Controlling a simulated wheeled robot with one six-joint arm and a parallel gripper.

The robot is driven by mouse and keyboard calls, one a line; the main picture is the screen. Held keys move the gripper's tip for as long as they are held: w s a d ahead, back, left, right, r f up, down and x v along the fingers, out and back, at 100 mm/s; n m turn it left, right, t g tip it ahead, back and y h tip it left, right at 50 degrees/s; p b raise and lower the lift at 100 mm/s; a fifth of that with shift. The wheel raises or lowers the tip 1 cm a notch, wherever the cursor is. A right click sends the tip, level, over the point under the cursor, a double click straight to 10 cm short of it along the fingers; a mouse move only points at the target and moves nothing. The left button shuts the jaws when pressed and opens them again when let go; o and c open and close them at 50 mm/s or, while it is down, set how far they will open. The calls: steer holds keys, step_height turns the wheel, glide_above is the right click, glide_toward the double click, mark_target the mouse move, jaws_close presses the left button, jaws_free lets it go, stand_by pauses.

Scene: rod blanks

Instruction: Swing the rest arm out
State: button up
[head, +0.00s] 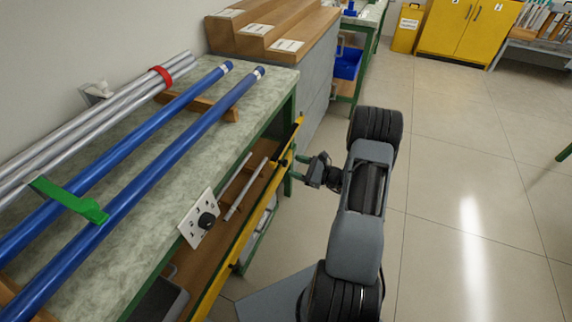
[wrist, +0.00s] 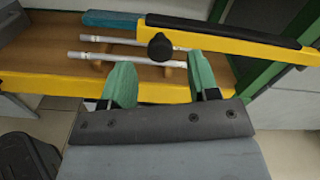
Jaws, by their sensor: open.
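The rest arm, a yellow bar with a black pad along its top, shows in the wrist view (wrist: 235,38). It lies along the bench side, folded in rather than sticking out. A round black knob (wrist: 160,47) shows at its left end. In the head view the yellow arm (head: 291,143) is by the bench's green corner leg, partly hard to tell from the yellow shelf edge. My gripper (head: 299,168) is open beside the bench. In the wrist view its two green fingers (wrist: 162,82) are apart, below the knob, with nothing between them; contact is not visible.
Blue rods (head: 150,150) and silver tubes (head: 110,115) lie on the bench top (head: 255,92). Short rods (head: 245,190) lie on the shelf beneath. A socket panel (head: 197,215) tilts at the bench edge. The floor (head: 450,190) to the right is clear.

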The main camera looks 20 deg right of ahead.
mark_target(287, 163)
steer(key=shift+x, duration=2.4)
